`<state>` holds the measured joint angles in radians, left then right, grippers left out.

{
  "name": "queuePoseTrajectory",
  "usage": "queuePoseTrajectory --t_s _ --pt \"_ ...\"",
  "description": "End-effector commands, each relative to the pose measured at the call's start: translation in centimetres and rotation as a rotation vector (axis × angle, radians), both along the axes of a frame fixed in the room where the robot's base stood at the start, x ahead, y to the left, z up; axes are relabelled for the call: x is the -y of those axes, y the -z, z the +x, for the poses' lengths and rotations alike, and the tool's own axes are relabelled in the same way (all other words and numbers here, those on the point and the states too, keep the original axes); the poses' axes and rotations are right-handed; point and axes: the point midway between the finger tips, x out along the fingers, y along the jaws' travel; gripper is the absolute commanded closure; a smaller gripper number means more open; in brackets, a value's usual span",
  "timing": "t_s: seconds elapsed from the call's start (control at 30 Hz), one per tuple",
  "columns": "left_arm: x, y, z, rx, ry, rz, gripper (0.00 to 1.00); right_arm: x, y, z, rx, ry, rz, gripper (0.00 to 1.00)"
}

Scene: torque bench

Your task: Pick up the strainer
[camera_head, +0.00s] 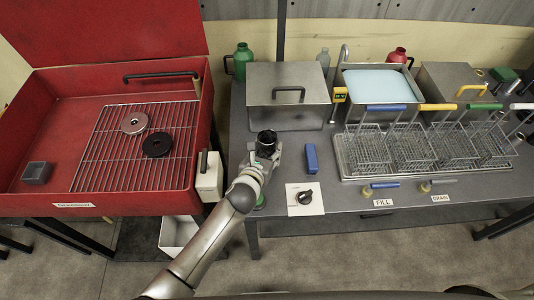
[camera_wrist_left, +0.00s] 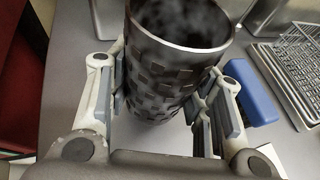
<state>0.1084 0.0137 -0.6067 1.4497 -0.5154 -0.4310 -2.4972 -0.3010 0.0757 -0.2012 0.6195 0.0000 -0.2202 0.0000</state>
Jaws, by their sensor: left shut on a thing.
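The strainer appears to be a dark cylinder (camera_wrist_left: 165,75) with a raised checkered wall and a bright metal rim, upright in the left wrist view. It shows small and black in the head view (camera_head: 266,138), in front of the steel box. My left gripper (camera_head: 264,156) is shut on it, one finger on each side of its wall. I cannot tell whether its base touches the bench. Its inside is dark. My right gripper is not in view.
A blue block (camera_head: 311,158) lies just right of the strainer. A white plate with a black knob (camera_head: 305,198) is at the bench front. A lidded steel box (camera_head: 288,115) stands behind. Mesh baskets (camera_head: 410,147) fill a tray to the right. A red washer tub (camera_head: 55,120) stands left.

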Motion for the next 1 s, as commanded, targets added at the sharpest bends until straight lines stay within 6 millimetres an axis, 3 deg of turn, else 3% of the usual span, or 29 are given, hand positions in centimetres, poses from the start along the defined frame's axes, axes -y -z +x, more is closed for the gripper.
queuePoseTrajectory --t_s 0.33,0.5,0.7,1.0 --pt "-0.2 -6.8 -5.4 0.004 0.003 -0.002 0.8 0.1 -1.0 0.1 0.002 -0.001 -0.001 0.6" --pt "-0.4 -8.1 -9.3 0.001 0.003 -0.001 0.8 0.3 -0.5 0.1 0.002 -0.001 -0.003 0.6" --pt "-0.5 -9.5 -12.4 0.001 0.001 -0.002 0.8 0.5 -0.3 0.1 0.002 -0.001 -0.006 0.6" --pt "-0.6 -10.3 -14.0 0.002 -0.001 0.0 0.8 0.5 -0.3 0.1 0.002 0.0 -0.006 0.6"
